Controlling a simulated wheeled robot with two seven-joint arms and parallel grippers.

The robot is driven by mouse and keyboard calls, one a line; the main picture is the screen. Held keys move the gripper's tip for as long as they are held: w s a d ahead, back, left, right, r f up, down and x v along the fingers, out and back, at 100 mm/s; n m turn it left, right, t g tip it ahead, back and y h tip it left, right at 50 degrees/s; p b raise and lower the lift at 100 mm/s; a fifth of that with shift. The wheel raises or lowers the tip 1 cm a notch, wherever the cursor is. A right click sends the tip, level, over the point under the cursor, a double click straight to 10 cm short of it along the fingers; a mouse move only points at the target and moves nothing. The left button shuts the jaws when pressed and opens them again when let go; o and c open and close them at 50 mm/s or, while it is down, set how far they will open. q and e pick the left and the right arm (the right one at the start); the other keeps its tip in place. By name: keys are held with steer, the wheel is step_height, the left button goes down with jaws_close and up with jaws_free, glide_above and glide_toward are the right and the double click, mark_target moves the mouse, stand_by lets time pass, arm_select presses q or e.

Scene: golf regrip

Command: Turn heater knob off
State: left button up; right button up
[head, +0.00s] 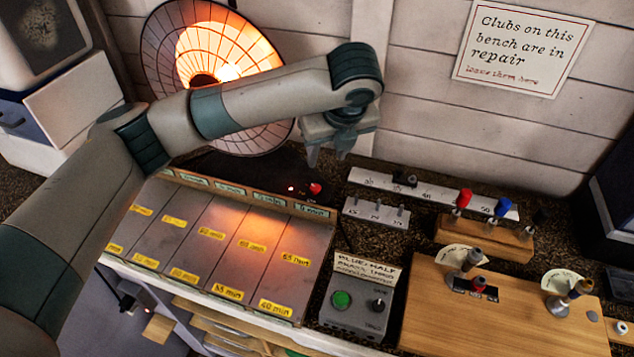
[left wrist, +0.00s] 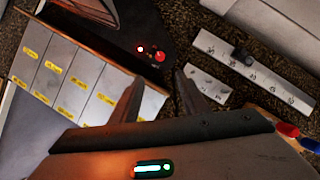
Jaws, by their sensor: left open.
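The heater (head: 215,70) glows orange behind a round wire grille at the back left. Its dark base carries a red knob (head: 314,189) with a small lit red light (head: 291,188) to the left of it. In the left wrist view the red knob (left wrist: 159,57) lies beyond my fingertips, with the light (left wrist: 140,48) beside it. My left gripper (head: 328,160) is open and empty, pointing down above and slightly right of the knob, apart from it. Its two fingers also show in the left wrist view (left wrist: 160,85). My right gripper is not in view.
A sloped tray (head: 205,217) with yellow minute labels lies in front of the heater. A grey box with a green button (head: 341,299), a metal ruler (head: 430,190), a small pegged plate (head: 376,212) and a wooden board (head: 500,310) lie to the right.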

mark_target(315, 187)
arm_select(q)
steer(key=p+x, duration=0.6)
steer(key=x, duration=0.9)
steer(key=shift+f, duration=0.35)
steer(key=shift+x, duration=0.8)
steer(key=c, duration=1)
